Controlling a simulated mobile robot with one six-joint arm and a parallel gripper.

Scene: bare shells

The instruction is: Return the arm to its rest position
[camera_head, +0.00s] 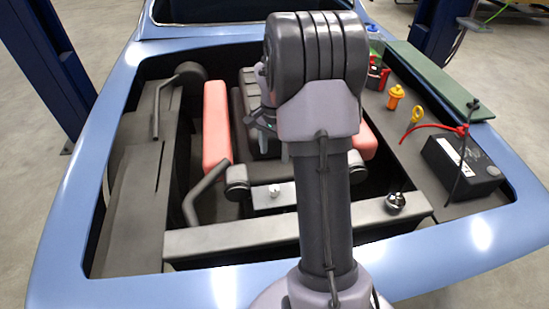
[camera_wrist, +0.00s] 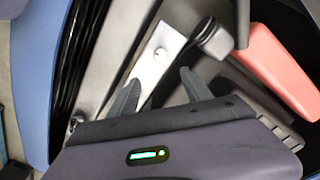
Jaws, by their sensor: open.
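My arm rises in the middle of the head view, over the car's open engine bay. My gripper (camera_wrist: 157,88) shows in the wrist view with its two fingers spread apart and nothing between them. In the head view, my gripper is mostly hidden behind my arm, over the middle of the bay. A silver plate with a round knob (camera_wrist: 160,60) lies beyond the fingers in the wrist view. A red cover (camera_wrist: 285,70) is to the right of the fingers. I cannot tell how far the fingers are above these parts.
Blue bodywork (camera_head: 75,210) rims the bay. On its right side are a black battery (camera_head: 462,165), a red cable (camera_head: 430,127), a yellow dipstick handle (camera_head: 416,115), an orange cap (camera_head: 395,97) and a green panel (camera_head: 440,80). A grey crossbar (camera_head: 235,235) spans the front. Blue posts (camera_head: 50,65) stand outside.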

